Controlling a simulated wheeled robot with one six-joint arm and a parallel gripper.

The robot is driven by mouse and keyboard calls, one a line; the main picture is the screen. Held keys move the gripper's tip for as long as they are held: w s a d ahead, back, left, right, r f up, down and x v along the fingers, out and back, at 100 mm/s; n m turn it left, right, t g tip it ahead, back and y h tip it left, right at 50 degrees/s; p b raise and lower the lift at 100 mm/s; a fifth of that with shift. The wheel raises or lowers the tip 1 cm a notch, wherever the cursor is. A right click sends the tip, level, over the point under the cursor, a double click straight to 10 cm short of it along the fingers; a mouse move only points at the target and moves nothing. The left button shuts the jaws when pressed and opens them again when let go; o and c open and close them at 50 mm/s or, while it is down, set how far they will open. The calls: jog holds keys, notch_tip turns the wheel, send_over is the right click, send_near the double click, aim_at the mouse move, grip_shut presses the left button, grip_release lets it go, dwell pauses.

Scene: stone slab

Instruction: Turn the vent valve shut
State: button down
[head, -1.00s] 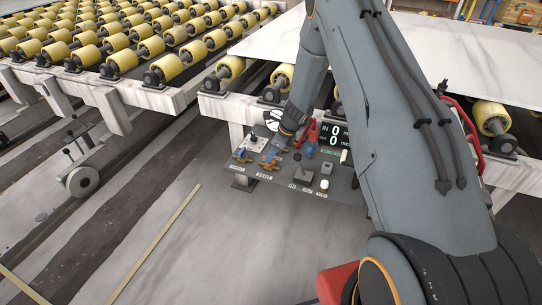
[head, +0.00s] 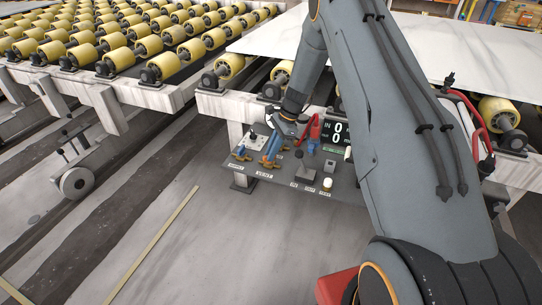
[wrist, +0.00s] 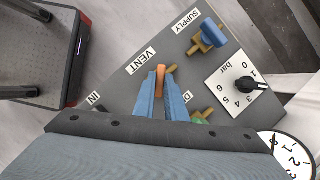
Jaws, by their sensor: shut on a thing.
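The vent valve has an orange handle (wrist: 160,76) beside the VENT label in the wrist view, with a little brass showing next to it. My gripper (wrist: 161,88) has its two blue fingers closed on the two sides of this handle. In the head view my gripper (head: 270,160) points down at the left part of the dark control panel (head: 262,178). The fingers hide most of the valve body there, so its exact angle is hard to tell.
The blue-handled supply valve (wrist: 212,36) sits close by. A green-handled valve (wrist: 198,120) is partly behind my fingers. A pressure knob (wrist: 240,87) and a round gauge (wrist: 287,156) lie to the right.

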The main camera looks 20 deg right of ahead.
jog(key=n+b, duration=0.1)
jog(key=n+g+b, duration=0.1)
jog(key=n, duration=0.1)
jog(key=n+b, duration=0.1)
jog(key=shift+w+f+n+g+h, duration=0.1)
jog(key=shift+w+n+g+h, duration=0.2)
jog(key=shift+h, duration=0.1)
jog(key=shift+a+n+g+h+b, duration=0.1)
jog(key=shift+n+g+h+b, duration=0.4)
jog(key=shift+n, duration=0.8)
jog(key=shift+a+n+g+h+b, duration=0.1)
jog(key=shift+n+g+b, duration=0.2)
jog(key=shift+n+b, duration=0.75)
jog(key=shift+n, duration=0.35)
jog(key=c, duration=1.8)
grip_release()
jog(key=v, duration=0.8)
